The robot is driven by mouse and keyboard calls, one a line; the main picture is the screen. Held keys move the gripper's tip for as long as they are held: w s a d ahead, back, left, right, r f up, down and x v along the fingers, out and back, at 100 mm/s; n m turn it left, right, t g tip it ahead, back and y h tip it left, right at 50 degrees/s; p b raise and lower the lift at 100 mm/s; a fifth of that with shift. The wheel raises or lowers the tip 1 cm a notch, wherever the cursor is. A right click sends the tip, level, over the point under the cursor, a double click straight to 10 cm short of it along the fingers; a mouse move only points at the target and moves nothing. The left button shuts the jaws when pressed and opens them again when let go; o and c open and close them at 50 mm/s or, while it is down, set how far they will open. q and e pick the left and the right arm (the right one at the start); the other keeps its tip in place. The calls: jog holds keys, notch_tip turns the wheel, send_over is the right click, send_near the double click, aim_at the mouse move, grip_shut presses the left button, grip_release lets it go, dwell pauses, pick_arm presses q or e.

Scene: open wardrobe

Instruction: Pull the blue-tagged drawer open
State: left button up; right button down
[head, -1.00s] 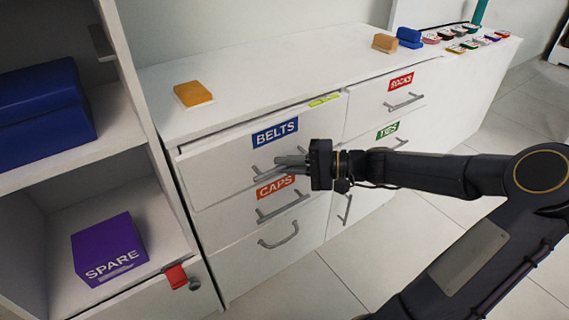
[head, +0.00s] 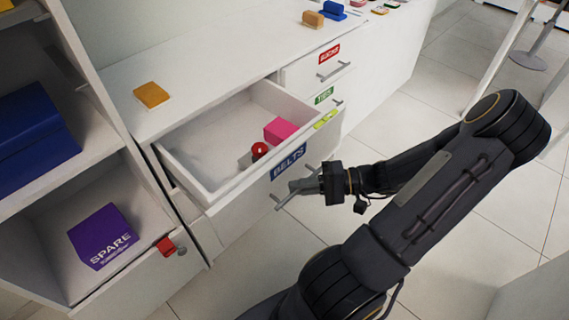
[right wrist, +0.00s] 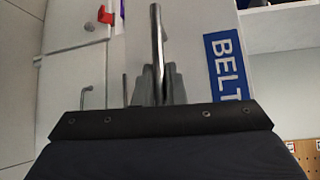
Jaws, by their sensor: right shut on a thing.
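The blue-tagged drawer (head: 232,206) stands well open, its front pulled out from the chest. Its blue BELTS tag (head: 288,161) is on the front, and the tag also shows in the right wrist view (right wrist: 225,67). My right gripper (head: 300,187) is shut on the drawer's grey bar handle (head: 285,201). In the right wrist view the handle (right wrist: 157,35) runs between the fingers (right wrist: 159,88). Inside the drawer lie a pink block (head: 280,129) and a red round thing (head: 259,149). My left gripper is not in view.
A yellow-orange block (head: 151,95) lies on the chest top (head: 210,70). The drawers tagged SOCKS (head: 329,54) and green (head: 324,94) are shut at the right. A shelf unit with a purple SPARE box (head: 103,237) stands at the left.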

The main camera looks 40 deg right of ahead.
jog(key=shift+s+d+p, duration=0.1)
jog(key=shift+s+p, duration=0.35)
jog(key=shift+s, duration=0.8)
jog(key=c, duration=1.5)
grip_release()
jog(key=shift+d, duration=0.1)
jog(key=p+v, duration=0.1)
jog(key=v, duration=0.6)
jog(key=shift+s+d, duration=0.25)
